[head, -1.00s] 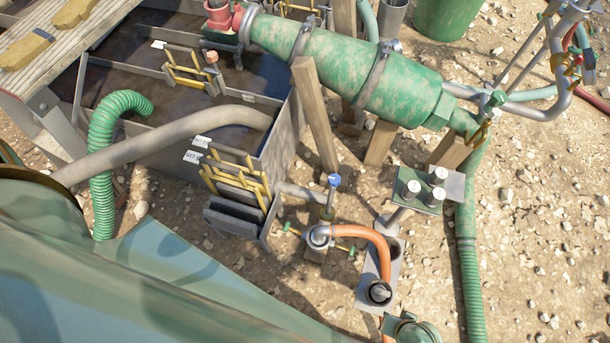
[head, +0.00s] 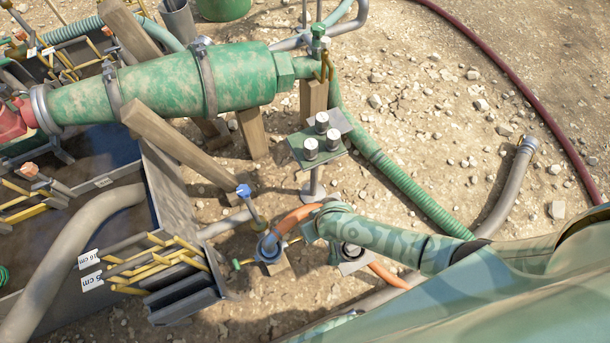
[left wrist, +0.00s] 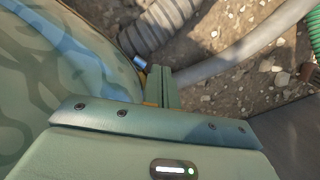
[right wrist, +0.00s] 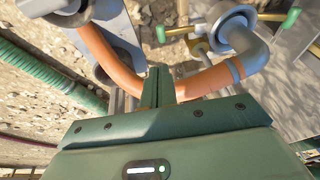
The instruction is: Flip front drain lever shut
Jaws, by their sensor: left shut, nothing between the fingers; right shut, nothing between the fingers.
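A lever with a blue knob (head: 243,190) stands tilted on the grey pipe (head: 225,223) that leaves the tank's near wall. I take it for the front drain lever, though no label shows. My right arm comes in from the right in the head view and ends over the orange hose (head: 297,216), right of the lever and apart from it. In the right wrist view my right gripper (right wrist: 161,72) is shut and empty at the orange hose; contact is unclear. My left gripper (left wrist: 162,72) is shut and empty in the left wrist view, above stony ground and hoses.
A yellow rod with green ends (right wrist: 293,17) lies near the orange hose. Slatted gates (head: 160,262) fill the tank's near end. A green stand with silver knobs (head: 318,150) and a large green cylinder (head: 165,87) are behind.

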